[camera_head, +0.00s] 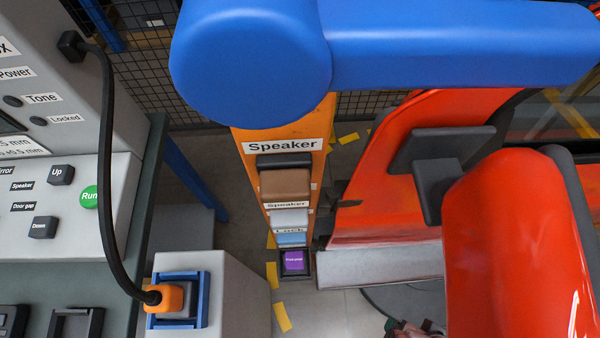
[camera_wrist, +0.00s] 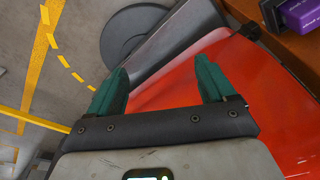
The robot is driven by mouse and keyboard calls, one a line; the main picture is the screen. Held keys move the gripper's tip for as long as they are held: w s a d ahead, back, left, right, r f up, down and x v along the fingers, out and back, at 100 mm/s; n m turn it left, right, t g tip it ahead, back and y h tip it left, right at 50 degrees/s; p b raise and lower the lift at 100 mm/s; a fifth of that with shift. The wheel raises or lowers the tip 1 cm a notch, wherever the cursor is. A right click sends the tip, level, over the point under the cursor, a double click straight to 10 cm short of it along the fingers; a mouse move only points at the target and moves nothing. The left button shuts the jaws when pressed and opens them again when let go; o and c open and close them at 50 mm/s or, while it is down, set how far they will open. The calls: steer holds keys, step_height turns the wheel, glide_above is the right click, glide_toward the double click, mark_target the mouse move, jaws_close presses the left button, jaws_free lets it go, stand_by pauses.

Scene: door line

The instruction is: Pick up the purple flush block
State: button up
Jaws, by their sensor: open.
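The purple flush block (camera_head: 294,261) sits in a dark holder at the low end of the orange post, below the other slots. It carries a small white label. In the wrist view a purple block (camera_wrist: 302,14) shows at the top right corner, in a dark holder and partly cut off by the frame edge. My gripper (camera_wrist: 162,76) is open, with two green fingers apart and nothing between them. The block is up and to the right of the fingers in that view. My gripper is not visible in the head view.
The orange post (camera_head: 283,130) holds brown, white and light blue pieces above the purple one. A red door panel (camera_head: 385,165) stands close on its right. A grey console (camera_head: 50,190) with a black cable (camera_head: 108,150) and orange plug (camera_head: 168,298) is on the left.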

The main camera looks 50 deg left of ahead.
steer(key=w+a+f+n+b, duration=0.1)
steer(key=w+a+f, duration=0.1)
steer(key=a, duration=0.3)
steer(key=n+y+b, duration=0.2)
steer(key=n+b, duration=0.3)
steer(key=n, duration=0.1)
glide_above(295, 259)
steer(key=d, duration=0.2)
steer(key=f, duration=0.5)
steer(key=shift+s+a, duration=0.2)
steer(key=shift+s, duration=0.2)
steer(key=shift+s+a+f, duration=0.15)
steer(key=shift+a+f, duration=0.1)
steer(key=shift+f, duration=0.05)
steer(key=shift+a+f, duration=0.1)
steer(key=shift+f, duration=0.25)
steer(key=shift+b+x, duration=0.3)
steer(key=shift+x, duration=2.8)
steer(key=shift+c, duration=0.2)
steer(key=c, duration=1.3)
